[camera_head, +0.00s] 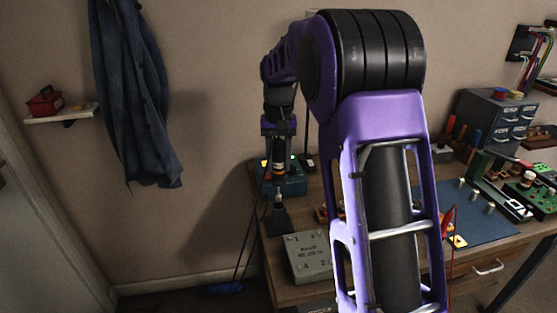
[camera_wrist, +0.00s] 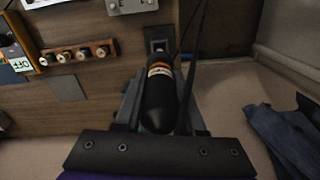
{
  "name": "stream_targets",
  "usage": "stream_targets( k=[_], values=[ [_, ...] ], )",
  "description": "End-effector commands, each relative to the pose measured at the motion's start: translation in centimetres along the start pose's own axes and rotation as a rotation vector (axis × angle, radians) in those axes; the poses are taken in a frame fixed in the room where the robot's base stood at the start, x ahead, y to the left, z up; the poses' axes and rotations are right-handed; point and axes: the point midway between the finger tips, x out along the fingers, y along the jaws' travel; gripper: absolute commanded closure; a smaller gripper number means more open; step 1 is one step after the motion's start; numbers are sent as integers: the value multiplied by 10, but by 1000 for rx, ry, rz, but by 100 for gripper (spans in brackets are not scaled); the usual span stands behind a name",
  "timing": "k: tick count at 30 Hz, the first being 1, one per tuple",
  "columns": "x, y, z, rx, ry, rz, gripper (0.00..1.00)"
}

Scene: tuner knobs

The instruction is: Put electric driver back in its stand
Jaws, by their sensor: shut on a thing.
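The electric driver (camera_head: 278,173) is black with an orange and white band and hangs roughly upright at the bench's left end. My gripper (camera_head: 278,142) is shut on its upper body. In the wrist view the driver's rounded black end (camera_wrist: 159,108) lies between the fingers of my gripper (camera_wrist: 160,92). The dark stand (camera_head: 277,220) is below the driver on the bench, and its square top shows beyond the driver in the wrist view (camera_wrist: 157,33). The driver's lower tip is close to the stand; I cannot tell whether it touches or enters it.
A teal box (camera_head: 293,184) with lit lamps stands just behind the driver. A grey box (camera_head: 308,256) sits in front to the right. A thin dark cable (camera_wrist: 188,40) runs beside the driver. A wooden rack (camera_wrist: 78,53) of round pieces lies nearby. My arm hides mid-bench.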

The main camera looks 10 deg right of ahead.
Motion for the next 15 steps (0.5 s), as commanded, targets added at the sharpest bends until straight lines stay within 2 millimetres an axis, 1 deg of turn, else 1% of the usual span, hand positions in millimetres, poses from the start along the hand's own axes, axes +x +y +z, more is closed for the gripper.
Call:
stream_targets(
  k=[11, 15],
  values=[
    [0, 0, 0, 0, 1, 0, 100],
    [3, 0, 0, 0, 0, 0, 100]
  ],
)
